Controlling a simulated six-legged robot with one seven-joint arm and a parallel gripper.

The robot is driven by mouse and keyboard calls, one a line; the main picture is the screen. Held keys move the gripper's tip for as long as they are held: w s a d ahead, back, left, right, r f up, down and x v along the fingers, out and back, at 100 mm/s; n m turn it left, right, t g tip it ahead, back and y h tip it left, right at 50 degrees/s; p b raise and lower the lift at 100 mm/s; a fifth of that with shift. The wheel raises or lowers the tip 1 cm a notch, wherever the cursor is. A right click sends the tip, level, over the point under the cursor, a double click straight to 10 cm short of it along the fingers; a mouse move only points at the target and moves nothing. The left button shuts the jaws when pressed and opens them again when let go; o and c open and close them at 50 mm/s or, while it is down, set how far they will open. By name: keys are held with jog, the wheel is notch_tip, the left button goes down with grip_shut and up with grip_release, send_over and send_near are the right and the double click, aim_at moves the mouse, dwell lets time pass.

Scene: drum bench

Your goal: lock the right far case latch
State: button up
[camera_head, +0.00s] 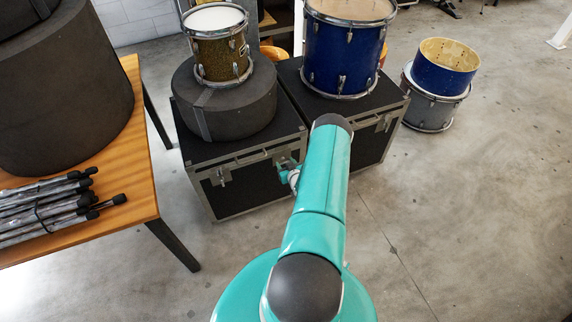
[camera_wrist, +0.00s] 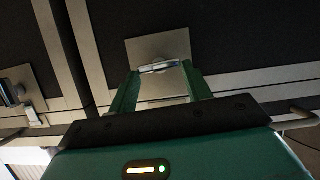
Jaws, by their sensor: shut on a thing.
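Two black cases with metal edges stand side by side, the left case (camera_head: 248,187) and the right case (camera_head: 365,153). In the head view my gripper (camera_head: 291,176) is at the right end of the left case's front, partly hidden by my arm. In the wrist view its two green fingers (camera_wrist: 160,80) are closed around the metal lever of a latch (camera_wrist: 159,67), which sits on a square plate on the dark panel. Whether the latch is locked is not clear. Another latch (camera_wrist: 18,95) shows at left, beyond the metal edge strips.
A gold drum (camera_head: 220,58) stands on a round black case (camera_head: 225,105) on the left case. A blue drum (camera_head: 343,55) stands on the right case. A wooden table (camera_head: 135,190) with bundled rods is at left. The floor at right is mostly clear.

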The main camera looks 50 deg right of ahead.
jog(key=n, duration=0.1)
jog(key=n+h, duration=0.1)
jog(key=n, duration=0.1)
jog(key=shift+w+a+f+g+h, duration=0.1)
jog(key=shift+w+a+g+h, duration=0.15)
jog(key=shift+a+g+h, duration=0.15)
jog(key=n+h, duration=0.2)
jog(key=n, duration=0.1)
jog(key=shift+w+a+f+g, duration=0.1)
jog(key=shift+a+f+g, duration=0.1)
jog(key=shift+g, duration=0.1)
jog(key=shift+a+f+n+h, duration=0.1)
jog(key=shift+f+n+h, duration=0.15)
jog(key=shift+n+h, duration=1.05)
jog(key=shift+f+n+h, duration=0.25)
jog(key=shift+n+h, duration=0.15)
jog(key=shift+n, duration=1.7)
jog(key=o, duration=1)
